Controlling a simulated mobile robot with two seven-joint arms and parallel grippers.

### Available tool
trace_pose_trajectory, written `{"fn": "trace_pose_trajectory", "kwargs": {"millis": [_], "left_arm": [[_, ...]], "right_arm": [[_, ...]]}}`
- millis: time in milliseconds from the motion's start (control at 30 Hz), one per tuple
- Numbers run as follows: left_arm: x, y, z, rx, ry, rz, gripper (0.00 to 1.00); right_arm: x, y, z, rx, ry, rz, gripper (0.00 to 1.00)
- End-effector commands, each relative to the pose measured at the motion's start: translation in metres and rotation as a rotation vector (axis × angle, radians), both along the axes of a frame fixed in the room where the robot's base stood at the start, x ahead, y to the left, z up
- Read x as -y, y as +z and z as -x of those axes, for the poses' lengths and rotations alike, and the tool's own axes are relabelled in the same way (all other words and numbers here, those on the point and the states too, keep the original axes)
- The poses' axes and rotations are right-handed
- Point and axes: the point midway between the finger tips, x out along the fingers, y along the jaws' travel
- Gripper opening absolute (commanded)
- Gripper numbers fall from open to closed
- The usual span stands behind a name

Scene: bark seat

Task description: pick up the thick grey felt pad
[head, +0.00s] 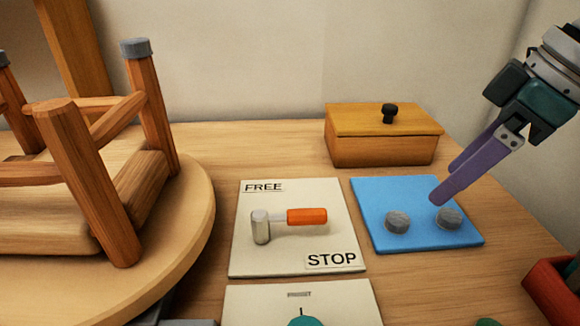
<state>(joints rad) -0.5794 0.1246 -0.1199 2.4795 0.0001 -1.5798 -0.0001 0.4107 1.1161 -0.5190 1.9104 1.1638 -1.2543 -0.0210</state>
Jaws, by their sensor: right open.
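Two round grey felt pads lie on a blue mat (370,195), a left pad (397,222) and a right pad (449,217). The right pad looks slightly taller, but I cannot tell for certain which is the thick one. My right gripper (446,186) comes in from the upper right, with purple fingers pointing down and left. It is open and empty. Its nearer fingertip shows just above the right pad in the picture, apart from it. My left gripper is not in view.
An upturned wooden stool (84,180) rests on a round board (190,225) at left; some legs have grey caps. A lidded wooden box (380,150) stands behind the mat. A red container (552,290) is at right.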

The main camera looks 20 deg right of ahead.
Motion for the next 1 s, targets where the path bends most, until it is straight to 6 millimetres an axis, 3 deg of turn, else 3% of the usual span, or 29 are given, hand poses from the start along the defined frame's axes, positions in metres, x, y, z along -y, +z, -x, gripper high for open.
{"fn": "trace_pose_trajectory", "kwargs": {"millis": [633, 967, 1000], "left_arm": [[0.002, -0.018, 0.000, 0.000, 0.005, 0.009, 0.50], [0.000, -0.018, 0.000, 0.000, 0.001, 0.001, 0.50], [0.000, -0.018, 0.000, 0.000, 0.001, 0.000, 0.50]], "right_arm": [[-0.023, -0.078, -0.031, -0.001, -0.002, -0.004, 0.76], [-0.024, -0.085, -0.034, 0.000, 0.000, 0.000, 0.76], [-0.024, -0.085, -0.034, 0.000, 0.000, 0.000, 0.73]]}}
